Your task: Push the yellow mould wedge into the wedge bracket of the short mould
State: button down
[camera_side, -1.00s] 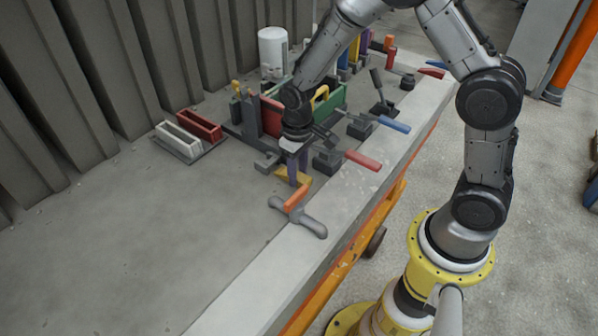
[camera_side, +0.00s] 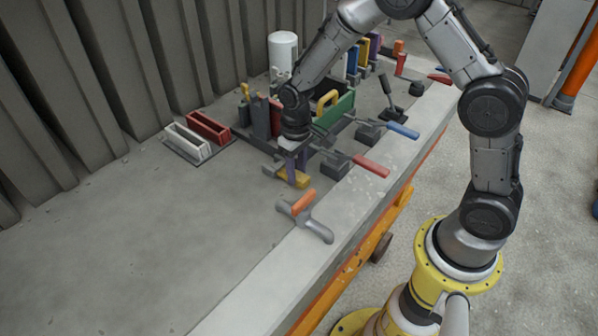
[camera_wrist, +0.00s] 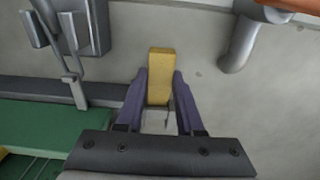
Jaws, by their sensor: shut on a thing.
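The yellow mould wedge (camera_wrist: 160,75) is between the two purple fingers of my gripper (camera_wrist: 162,92) in the wrist view. My gripper is shut on it, and the wedge sticks out beyond the fingertips. In the side view the wedge (camera_side: 292,179) is low over the bench, below my gripper (camera_side: 297,172), at the near end of the mould. The mould has a green side wall (camera_side: 335,110), which also shows at the lower left of the wrist view. The arm and fingers hide part of the mould end. I cannot make out the wedge bracket clearly or whether the wedge touches it.
Toggle clamps with red (camera_side: 371,166) and blue (camera_side: 403,131) handles stand to the right. White (camera_side: 188,141) and red (camera_side: 209,127) boxes sit to the left. The bench's left foreground is clear.

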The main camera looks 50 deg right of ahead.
jog(key=shift+w, duration=0.6)
jog(key=shift+c, duration=2.3)
grip_release()
notch_tip(320, 180, up, 20)
jog(key=s+t, duration=0.1)
jog(key=t, duration=0.1)
jog(key=s+d+r+t, duration=0.15)
jog(key=s+r, duration=0.25)
jog(key=s, duration=0.5)
jog(key=s+r+t, duration=0.2)
jog(key=s+r, duration=0.2)
jog(key=s, duration=0.4)
jog(key=s+f, duration=0.4)
jog(key=s, duration=0.2)
jog(key=shift+s+f, duration=0.2)
jog(key=shift+f, duration=0.2)
